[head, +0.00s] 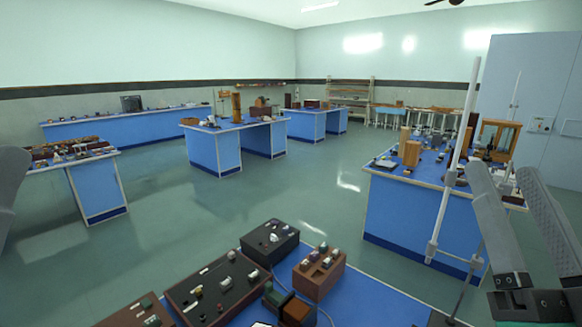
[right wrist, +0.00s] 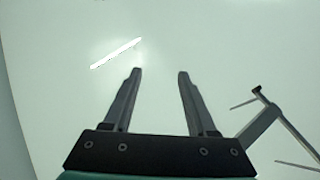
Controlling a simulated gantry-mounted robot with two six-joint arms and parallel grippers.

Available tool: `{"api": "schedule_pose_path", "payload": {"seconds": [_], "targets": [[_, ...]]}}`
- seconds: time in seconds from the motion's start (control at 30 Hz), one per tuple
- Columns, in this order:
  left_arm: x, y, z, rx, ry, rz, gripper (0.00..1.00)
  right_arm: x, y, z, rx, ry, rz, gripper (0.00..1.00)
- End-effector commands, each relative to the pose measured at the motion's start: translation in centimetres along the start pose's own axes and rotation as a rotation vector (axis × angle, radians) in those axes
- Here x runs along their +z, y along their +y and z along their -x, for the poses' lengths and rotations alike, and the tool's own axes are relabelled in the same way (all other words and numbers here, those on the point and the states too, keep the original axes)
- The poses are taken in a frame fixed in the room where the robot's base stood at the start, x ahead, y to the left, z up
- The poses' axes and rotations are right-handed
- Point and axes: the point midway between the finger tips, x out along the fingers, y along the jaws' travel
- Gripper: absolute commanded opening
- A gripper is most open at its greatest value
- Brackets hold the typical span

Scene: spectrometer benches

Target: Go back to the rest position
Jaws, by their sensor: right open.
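My right gripper (head: 503,178) is raised at the right of the head view, with its two grey fingers pointing up and apart. Nothing is between them. In the right wrist view the same fingers (right wrist: 160,75) stand open and empty against the pale ceiling. A smooth grey shape at the left edge of the head view may be part of my left arm. My left gripper cannot be made out.
A tall pale rod stand (head: 447,185) rises just left of my right gripper. A blue bench (head: 395,215) stands behind it. The floor (head: 270,200) is open mid-room.

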Motion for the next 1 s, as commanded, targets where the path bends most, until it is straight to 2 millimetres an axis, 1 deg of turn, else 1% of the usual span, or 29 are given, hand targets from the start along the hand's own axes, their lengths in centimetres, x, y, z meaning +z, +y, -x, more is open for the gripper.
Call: {"api": "schedule_pose_path", "payload": {"seconds": [0.03, 0.07, 0.1, 0.13, 0.17, 0.2, 0.27, 0.37, 0.57, 0.6, 0.7, 0.8, 0.83, 0.9, 1.0], "targets": [[0.0, 0.0, 0.0, 0.000, 0.000, 0.000, 0.50, -3.3, -1.3, 0.7, -0.054, 0.077, -0.025, 0.57], [0.0, 0.0, 0.0, 0.000, 0.000, 0.000, 0.50, -5.1, -2.1, 1.3, -0.094, 0.121, -0.036, 0.57], [0.0, 0.0, 0.0, 0.000, 0.000, 0.000, 0.50, -6.8, -3.4, 2.6, -0.161, 0.170, -0.040, 0.57], [-0.9, 0.0, -1.1, 0.000, -0.002, 0.000, 0.50, -7.8, -4.0, 1.6, -0.177, 0.170, -0.003, 0.57], [-2.5, 0.0, -2.9, 0.000, -0.004, 0.000, 0.50, -9.6, -4.1, -0.1, -0.171, 0.164, -0.004, 0.57], [-3.8, 0.0, -4.1, 0.000, -0.001, 0.000, 0.50, -10.8, -4.2, -1.1, -0.169, 0.161, -0.005, 0.57], [-5.5, 0.0, -5.8, 0.000, 0.002, 0.000, 0.50, -12.5, -4.4, -2.5, -0.168, 0.160, -0.005, 0.57], [-8.2, 0.0, -8.9, 0.000, 0.001, 0.000, 0.50, -15.7, -4.9, -5.1, -0.167, 0.158, -0.006, 0.57], [-14.9, -0.1, -16.1, 0.000, 0.000, 0.000, 0.50, -23.3, -5.9, -11.2, -0.166, 0.156, -0.006, 0.57], [-16.2, -0.1, -17.6, 0.000, 0.000, 0.000, 0.50, -24.9, -6.1, -12.4, -0.166, 0.156, -0.006, 0.57], [-19.3, -0.1, -20.9, 0.000, 0.001, 0.000, 0.50, -28.4, -6.5, -15.2, -0.166, 0.155, -0.006, 0.57], [-21.5, -0.1, -23.3, 0.000, 0.000, 0.000, 0.50, -30.9, -6.9, -17.2, -0.166, 0.154, -0.006, 0.57], [-21.9, -0.1, -23.8, 0.000, 0.000, 0.000, 0.50, -31.4, -6.9, -17.6, -0.166, 0.154, -0.006, 0.57], [-22.6, -0.1, -24.5, 0.000, 0.000, 0.000, 0.50, -32.2, -7.0, -18.2, -0.166, 0.154, -0.006, 0.57], [-22.9, -0.1, -24.8, 0.000, 0.000, 0.000, 0.50, -32.5, -7.1, -18.4, -0.165, 0.154, -0.006, 0.57]]}}
